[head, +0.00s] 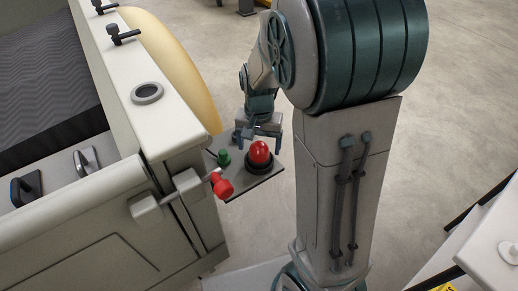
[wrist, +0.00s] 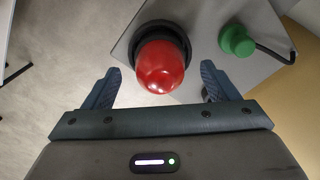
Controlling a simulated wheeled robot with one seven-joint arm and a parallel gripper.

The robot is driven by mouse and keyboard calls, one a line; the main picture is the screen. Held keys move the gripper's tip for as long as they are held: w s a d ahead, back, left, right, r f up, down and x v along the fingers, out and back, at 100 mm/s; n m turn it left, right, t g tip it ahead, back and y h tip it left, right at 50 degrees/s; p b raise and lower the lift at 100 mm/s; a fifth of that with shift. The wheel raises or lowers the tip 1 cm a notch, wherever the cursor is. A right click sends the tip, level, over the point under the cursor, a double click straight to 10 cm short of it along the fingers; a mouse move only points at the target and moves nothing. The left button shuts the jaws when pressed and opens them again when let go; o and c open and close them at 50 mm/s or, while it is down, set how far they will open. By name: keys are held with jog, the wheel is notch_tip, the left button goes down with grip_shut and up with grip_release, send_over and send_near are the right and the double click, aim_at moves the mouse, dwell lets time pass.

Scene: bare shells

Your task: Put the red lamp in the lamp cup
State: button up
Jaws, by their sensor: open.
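The red lamp (head: 260,153) is a glossy dome standing in a black round holder (head: 262,169) on a small grey shelf. In the wrist view the lamp (wrist: 160,68) lies between the two blue fingers of my gripper (wrist: 161,72), with space on both sides. My gripper (head: 260,134) is open and empty, close to the lamp at its far side in the head view. A grey ring with a hollow middle (head: 148,93), perhaps the lamp cup, sits on top of the white wall at left.
A green knob (head: 223,157) stands on the shelf (head: 243,186) beside the lamp. A red-ended lever (head: 222,188) sticks out near the shelf's front left. The white shell (head: 90,210) fills the left, with black handles (head: 123,34) on its wall.

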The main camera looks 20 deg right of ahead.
notch_tip(320, 180, up, 8)
jog(key=shift+r+p, duration=0.1)
jog(key=shift+p, duration=0.25)
jog(key=shift+r, duration=0.3)
jog(key=shift+s+r, duration=0.2)
jog(key=shift+s, duration=0.05)
jog(key=s+n+t, duration=0.2)
jog(key=s+n, duration=0.3)
jog(key=s, duration=0.8)
jog(key=shift+s+r+t, duration=0.15)
jog(key=shift+r+t, duration=0.15)
jog(key=shift+r, duration=0.1)
